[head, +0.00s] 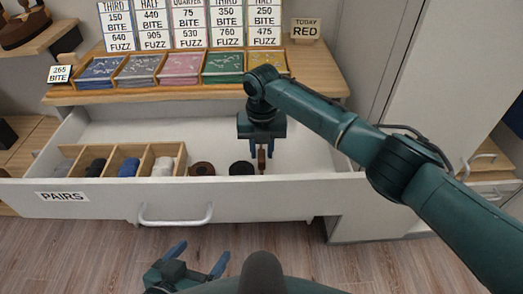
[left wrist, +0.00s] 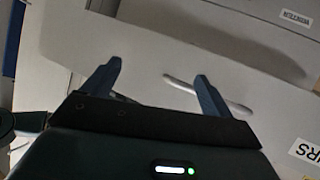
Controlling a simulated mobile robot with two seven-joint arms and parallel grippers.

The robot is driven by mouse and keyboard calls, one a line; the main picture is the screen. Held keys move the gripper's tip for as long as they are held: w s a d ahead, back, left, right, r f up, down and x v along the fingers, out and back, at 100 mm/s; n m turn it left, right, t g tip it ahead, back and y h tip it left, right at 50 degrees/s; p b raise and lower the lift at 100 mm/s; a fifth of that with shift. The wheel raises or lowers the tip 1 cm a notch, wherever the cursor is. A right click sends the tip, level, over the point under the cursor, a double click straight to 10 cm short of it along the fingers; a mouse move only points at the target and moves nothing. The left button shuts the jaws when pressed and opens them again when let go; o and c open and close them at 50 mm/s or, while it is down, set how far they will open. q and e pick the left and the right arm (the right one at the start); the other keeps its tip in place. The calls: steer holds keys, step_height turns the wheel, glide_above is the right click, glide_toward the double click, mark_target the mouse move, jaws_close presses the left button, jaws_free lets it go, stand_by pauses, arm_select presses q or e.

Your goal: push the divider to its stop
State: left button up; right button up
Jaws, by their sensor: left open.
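The open white drawer (head: 270,196) labelled PAIRS holds a light wooden divider rack (head: 146,152) at its left, with rolled socks between upright panels. I cannot tell which panel is the task's divider. My right gripper (head: 262,156) points down inside the drawer, right of the rack and apart from it. A narrow brown piece (head: 262,163) shows between its fingers; I cannot tell whether they grip it. My left gripper (head: 196,259) is open and empty, low in front of the drawer; its spread fingers show in the left wrist view (left wrist: 158,72).
The drawer handle (head: 175,219) sticks out in front. Above stands a tray of coloured packets (head: 180,68) with price cards. The drawer's right end looks clear.

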step_height(320, 180, up, 12)
steer(key=shift+p, duration=0.35)
stand_by(0.4)
